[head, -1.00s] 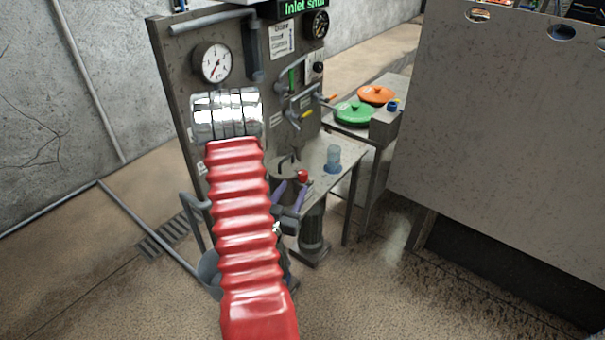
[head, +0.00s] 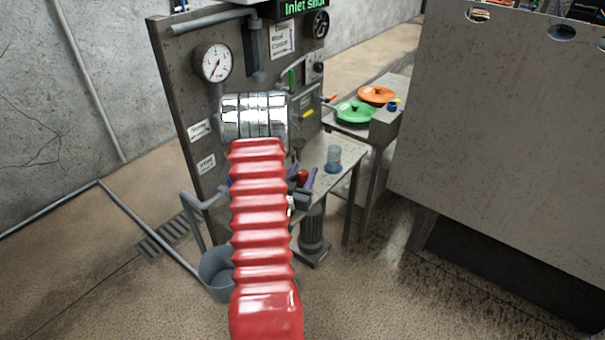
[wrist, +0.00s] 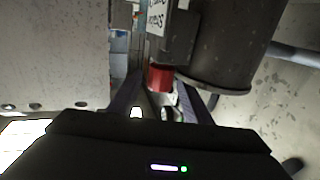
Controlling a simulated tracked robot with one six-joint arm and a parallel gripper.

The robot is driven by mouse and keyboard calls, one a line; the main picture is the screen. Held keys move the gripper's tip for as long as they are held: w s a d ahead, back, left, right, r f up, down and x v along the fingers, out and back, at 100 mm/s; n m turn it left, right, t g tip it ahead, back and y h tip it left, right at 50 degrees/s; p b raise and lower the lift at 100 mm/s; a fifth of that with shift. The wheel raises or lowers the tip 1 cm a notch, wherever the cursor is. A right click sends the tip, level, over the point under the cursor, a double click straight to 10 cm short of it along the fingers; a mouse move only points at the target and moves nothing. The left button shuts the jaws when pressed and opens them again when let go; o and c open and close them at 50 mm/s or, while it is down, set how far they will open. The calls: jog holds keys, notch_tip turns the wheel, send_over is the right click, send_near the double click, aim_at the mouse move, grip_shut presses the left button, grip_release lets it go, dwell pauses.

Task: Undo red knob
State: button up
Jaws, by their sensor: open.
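The red knob (head: 302,176) shows small beside my red ribbed arm, low on the grey panel stand. In the wrist view the red knob (wrist: 160,77) sits just beyond my fingertips, beside a dark cylinder (wrist: 228,45). My gripper (wrist: 160,98) is open, with one purple finger on each side and the knob roughly in line with the gap. I cannot tell whether the fingers touch it. In the head view only part of my gripper (head: 306,190) shows; the arm hides the rest.
The grey panel (head: 185,75) carries a gauge (head: 213,62), pipes and labels. A small metal table (head: 340,160) holds a bluish cup (head: 333,158). Green (head: 355,112) and orange (head: 376,94) discs lie behind. A bucket (head: 216,274) stands on the floor; a large grey board (head: 500,130) fills the right.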

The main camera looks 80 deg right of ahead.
jog(key=shift+c, duration=0.7)
jog(key=c, duration=0.9)
jog(key=shift+a, duration=0.15)
jog(key=shift+w, duration=0.1)
jog(key=shift+m+g, duration=0.4)
jog(key=shift+g, duration=0.3)
jog(key=shift+w+d+m+g+y, duration=0.1)
jog(key=shift+m+g+y, duration=0.25)
jog(key=shift+m+g, duration=0.45)
jog(key=shift+w+d+m+g+y, duration=0.1)
jog(key=shift+m+g+y, duration=0.35)
jog(key=shift+g, duration=0.55)
jog(key=shift+s+m+g+y, duration=0.1)
jog(key=shift+m+g+y, duration=0.55)
jog(key=shift+m+g, duration=0.4)
jog(key=shift+s+m+g+y, duration=0.1)
jog(key=shift+m+g+y, duration=0.6)
jog(key=shift+g, duration=0.65)
jog(key=shift+r+m+g+y, duration=0.1)
jog(key=shift+m+g+y, duration=0.15)
jog(key=shift+m+g, duration=0.05)
